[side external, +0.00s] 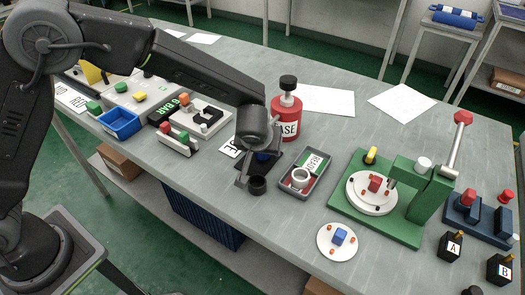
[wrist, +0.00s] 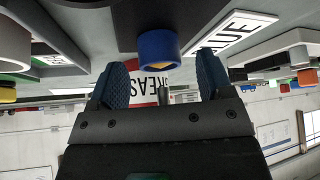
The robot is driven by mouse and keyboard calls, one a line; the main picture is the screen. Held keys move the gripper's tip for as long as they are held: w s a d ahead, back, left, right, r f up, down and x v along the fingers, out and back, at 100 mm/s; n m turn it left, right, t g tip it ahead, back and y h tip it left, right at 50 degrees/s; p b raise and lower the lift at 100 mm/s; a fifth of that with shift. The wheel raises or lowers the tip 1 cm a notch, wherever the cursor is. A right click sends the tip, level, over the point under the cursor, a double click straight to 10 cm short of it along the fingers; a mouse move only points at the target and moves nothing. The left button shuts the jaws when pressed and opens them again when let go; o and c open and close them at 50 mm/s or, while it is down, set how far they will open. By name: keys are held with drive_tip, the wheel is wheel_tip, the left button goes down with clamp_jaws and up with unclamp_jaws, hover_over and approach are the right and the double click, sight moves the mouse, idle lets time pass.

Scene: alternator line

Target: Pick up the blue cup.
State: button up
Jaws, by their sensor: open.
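The blue cup (wrist: 158,49) shows in the wrist view at upper middle, a short blue cylinder with a yellowish inside, touching a dark base. It lies just beyond and between my two fingertips, with a gap on each side. My gripper (wrist: 161,76) has its blue-grey fingers spread apart with nothing between them. In the side view my gripper (side external: 250,170) is low over the middle of the bench, and the blue cup (side external: 263,156) shows only as a small blue patch, mostly hidden by my wrist.
A red grease bottle (side external: 286,118) stands behind, a grey tray (side external: 306,178) to the right, and a fixture block (side external: 195,118) to the left. Bare bench lies toward the front.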

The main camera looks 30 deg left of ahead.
drive_tip(key=shift+w+a+f, duration=0.15)
drive_tip(key=shift+w+f, duration=0.2)
drive_tip(key=shift+f, duration=0.2)
drive_tip(key=shift+c, duration=0.5)
drive_tip(key=c, duration=1)
drive_tip(key=shift+o, duration=0.2)
